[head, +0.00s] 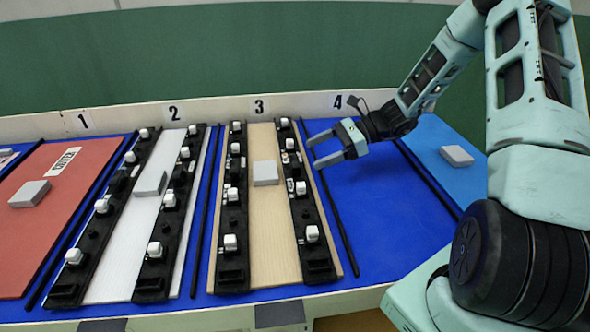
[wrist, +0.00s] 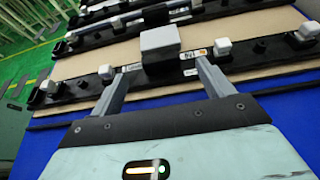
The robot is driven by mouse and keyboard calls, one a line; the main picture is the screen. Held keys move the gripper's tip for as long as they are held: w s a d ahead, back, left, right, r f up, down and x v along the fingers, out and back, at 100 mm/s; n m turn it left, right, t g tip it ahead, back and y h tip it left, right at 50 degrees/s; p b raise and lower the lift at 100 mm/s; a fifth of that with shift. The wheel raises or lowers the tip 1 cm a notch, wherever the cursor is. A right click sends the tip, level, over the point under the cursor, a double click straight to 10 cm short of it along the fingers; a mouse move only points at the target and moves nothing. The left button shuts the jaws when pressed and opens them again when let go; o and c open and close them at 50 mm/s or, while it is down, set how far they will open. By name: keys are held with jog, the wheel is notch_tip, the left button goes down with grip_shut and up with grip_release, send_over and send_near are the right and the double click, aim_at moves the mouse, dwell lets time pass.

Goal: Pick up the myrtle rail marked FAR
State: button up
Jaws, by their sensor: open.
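Black rails with white clips lie in pairs on the panels. The right rail of bay 3 (head: 317,258) is nearest my gripper (head: 318,151) and carries small tags whose lettering I cannot read. The left rail of bay 3 (head: 233,272) lies parallel to it. Bay 2 has a left rail (head: 92,226) and a right rail (head: 153,278). I cannot tell which is marked FAR. My gripper is open and empty, just right of bay 3. In the wrist view its fingers (wrist: 160,76) reach toward the nearest rail (wrist: 242,60), one either side of its tagged middle.
A grey block (head: 265,172) sits on the wooden panel (head: 266,245) between the bay 3 rails. Other grey blocks lie on the white, red (head: 30,193) and light blue (head: 457,156) panels. Thin black strips divide the bays. The blue surface (head: 390,225) right of bay 3 is clear.

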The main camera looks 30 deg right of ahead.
aim_at(295, 160)
jog(key=shift+x, duration=2.7)
jog(key=shift+r, duration=0.15)
jog(key=c, duration=1.3)
